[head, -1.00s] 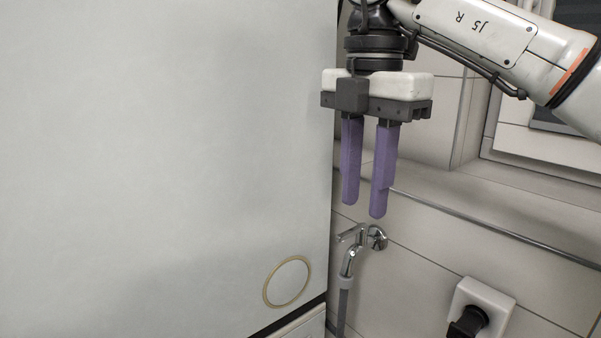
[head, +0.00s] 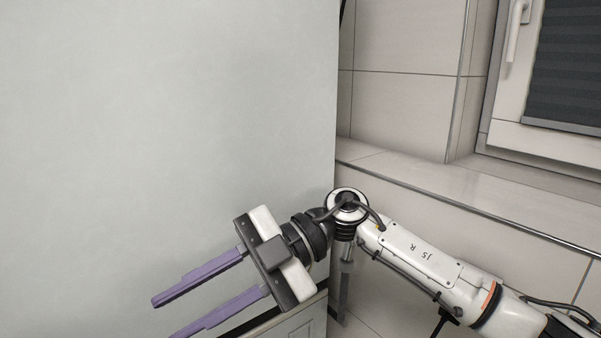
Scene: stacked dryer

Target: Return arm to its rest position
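My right gripper (head: 163,319) is in the head view at the lower left, with its arm coming in from the lower right. Its two purple fingers point left and slightly down. They are spread wide apart with nothing between them. The gripper is in front of the lower part of the large pale dryer side panel (head: 160,120). I cannot tell how far it is from the panel. My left gripper is not in view.
A tiled wall (head: 400,110) and a ledge (head: 440,188) are at the right. A window with a dark blind (head: 565,70) and a white handle (head: 516,30) is at the upper right. A pale lower unit (head: 290,325) shows below the panel.

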